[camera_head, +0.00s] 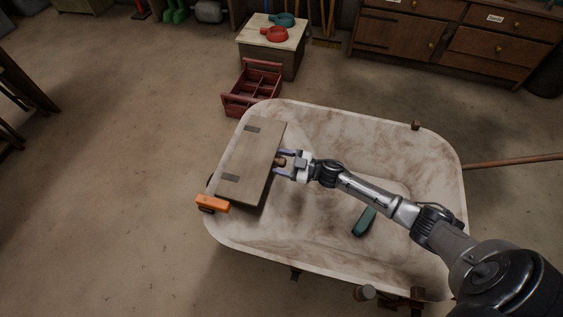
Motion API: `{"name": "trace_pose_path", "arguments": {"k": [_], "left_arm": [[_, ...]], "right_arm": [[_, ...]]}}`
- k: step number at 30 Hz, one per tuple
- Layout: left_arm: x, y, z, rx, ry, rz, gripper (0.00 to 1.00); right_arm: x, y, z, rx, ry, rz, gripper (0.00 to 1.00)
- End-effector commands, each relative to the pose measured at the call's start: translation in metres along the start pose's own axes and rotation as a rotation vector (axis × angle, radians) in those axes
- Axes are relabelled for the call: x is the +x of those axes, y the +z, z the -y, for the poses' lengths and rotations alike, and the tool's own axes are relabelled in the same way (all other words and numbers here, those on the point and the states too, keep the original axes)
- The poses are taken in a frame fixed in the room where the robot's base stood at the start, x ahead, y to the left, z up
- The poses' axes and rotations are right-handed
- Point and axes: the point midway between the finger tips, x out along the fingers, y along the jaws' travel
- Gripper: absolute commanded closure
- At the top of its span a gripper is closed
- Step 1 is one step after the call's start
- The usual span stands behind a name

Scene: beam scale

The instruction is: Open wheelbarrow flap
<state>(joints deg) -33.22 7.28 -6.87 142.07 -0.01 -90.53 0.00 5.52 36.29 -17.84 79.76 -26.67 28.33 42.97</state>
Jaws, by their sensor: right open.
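The wheelbarrow tray (400,150) is a large pale, rust-stained basin in the middle of the view. A flat wooden flap (248,163) with two dark hinge plates covers its left end. An orange piece (213,204) sits at the flap's lower left corner, on the tray rim. My right gripper (280,163) reaches in from the right, open, with its fingers at the flap's right edge. A small brown part shows between the fingers; whether they touch it I cannot tell. My left gripper is not in view.
A green-handled tool (364,221) lies in the tray below my right forearm. A red toolbox (252,88) stands on the floor behind the tray, near a small wooden cabinet (270,46). A wooden dresser (450,40) is at the back right.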

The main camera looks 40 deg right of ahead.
Motion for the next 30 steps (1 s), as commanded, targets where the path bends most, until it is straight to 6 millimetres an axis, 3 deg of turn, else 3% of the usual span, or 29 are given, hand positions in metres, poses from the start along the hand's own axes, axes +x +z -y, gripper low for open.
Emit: {"name": "trace_pose_path", "arguments": {"k": [9,27,30], "left_arm": [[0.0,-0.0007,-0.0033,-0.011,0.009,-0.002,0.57],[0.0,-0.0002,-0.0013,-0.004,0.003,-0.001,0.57],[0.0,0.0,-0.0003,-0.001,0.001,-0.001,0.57]], "right_arm": [[0.0014,0.0,0.0001,0.0,0.0,0.0,0.4],[0.0012,0.0,0.0002,0.0,0.0,0.0,0.98],[0.0012,0.0,0.0002,0.0,0.0,0.0,1.0]]}}
